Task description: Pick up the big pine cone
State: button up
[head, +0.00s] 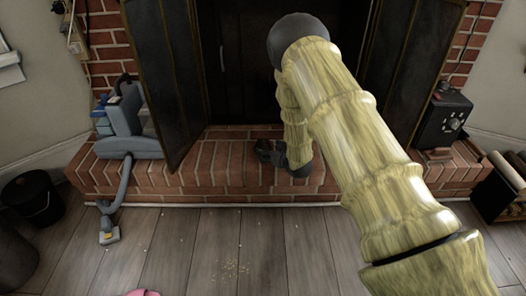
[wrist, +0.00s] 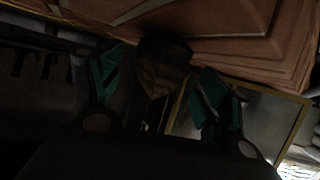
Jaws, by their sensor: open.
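My gripper (head: 268,152) is low over the brick hearth, in front of the dark fireplace opening. In the wrist view its two teal-padded fingers (wrist: 160,82) are spread apart. A dark brown, rounded object (wrist: 163,62) shows between and just beyond the fingertips. It may be the big pine cone, but the view is too dark to be sure. I cannot tell whether the fingers touch it. No pine cone can be made out in the head view, where my arm covers part of the hearth.
The brick hearth (head: 225,170) spans the middle. Open dark fireplace doors stand left (head: 165,75) and right (head: 425,65). A grey-blue vacuum (head: 128,135) sits on the left, a black box with a dial (head: 443,120) on the right. A black bucket (head: 33,198) stands far left. The front floor is mostly clear.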

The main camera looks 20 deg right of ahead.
aim_at(266, 149)
jog(key=shift+a+b+x, duration=0.2)
jog(key=shift+b+x, duration=1.6)
jog(key=shift+x, duration=0.5)
jog(key=shift+w+a+f, duration=0.1)
jog(key=shift+w, duration=0.25)
jog(key=c, duration=1.1)
